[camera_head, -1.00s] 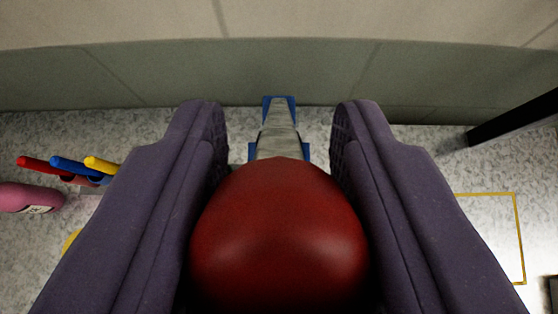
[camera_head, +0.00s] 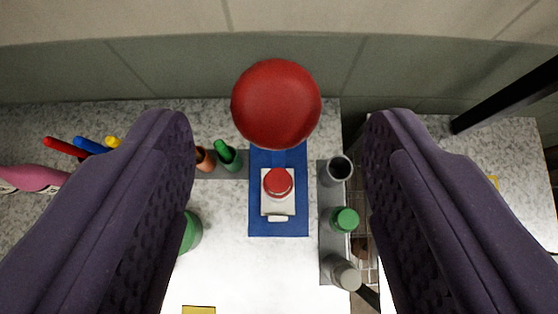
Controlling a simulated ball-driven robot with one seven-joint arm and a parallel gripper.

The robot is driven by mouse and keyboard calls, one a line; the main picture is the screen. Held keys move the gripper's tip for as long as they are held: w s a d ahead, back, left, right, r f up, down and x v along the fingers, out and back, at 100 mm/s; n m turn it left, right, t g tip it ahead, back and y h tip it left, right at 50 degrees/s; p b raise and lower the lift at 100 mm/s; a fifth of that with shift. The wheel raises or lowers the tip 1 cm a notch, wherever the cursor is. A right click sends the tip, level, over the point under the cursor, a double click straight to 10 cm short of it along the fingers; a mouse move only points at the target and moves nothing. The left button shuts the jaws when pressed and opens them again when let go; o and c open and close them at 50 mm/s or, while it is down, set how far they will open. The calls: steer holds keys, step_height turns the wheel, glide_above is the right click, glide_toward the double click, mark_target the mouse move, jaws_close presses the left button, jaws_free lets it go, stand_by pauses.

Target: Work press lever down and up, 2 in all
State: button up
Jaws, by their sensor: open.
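The press shows in the head view with a large red ball knob (camera_head: 276,103) on its lever, up near the far wall and high in the picture. Below it is the blue press base (camera_head: 280,228) with a pale block and a smaller red round piece (camera_head: 278,182) on it. The lever's arm is mostly hidden behind the knob. My gripper (camera_head: 279,120) is open, its two purple padded fingers spread wide to either side. The knob lies between and beyond the fingertips, touching neither.
Right of the press stands a grey rack with a grey cup (camera_head: 337,170), a green-capped item (camera_head: 344,220) and a pale cylinder (camera_head: 345,275). Left are green (camera_head: 228,155) and orange holders, coloured handles (camera_head: 90,146) and a pink bottle (camera_head: 30,178). A black bar (camera_head: 505,97) slants at right.

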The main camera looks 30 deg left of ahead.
mark_target(275, 140)
steer(key=shift+s+d+r, duration=0.2)
steer(key=shift+s+r, duration=0.1)
steer(key=shift+o, duration=0.2)
steer(key=f+t+y+b, duration=0.1)
steer(key=t+b, duration=0.1)
steer(key=b, duration=0.3)
steer(key=s+d+f+t+y+b, duration=0.1)
steer(key=t+b, duration=0.1)
steer(key=b, duration=0.3)
steer(key=s+f+t+y+b, duration=0.1)
steer(key=t+y+b, duration=0.1)
steer(key=b, duration=0.3)
steer(key=shift+s+d, duration=0.1)
steer(key=shift+d, duration=0.1)
steer(key=p+x, duration=0.1)
steer(key=x, duration=0.6)
steer(key=shift+r, duration=0.15)
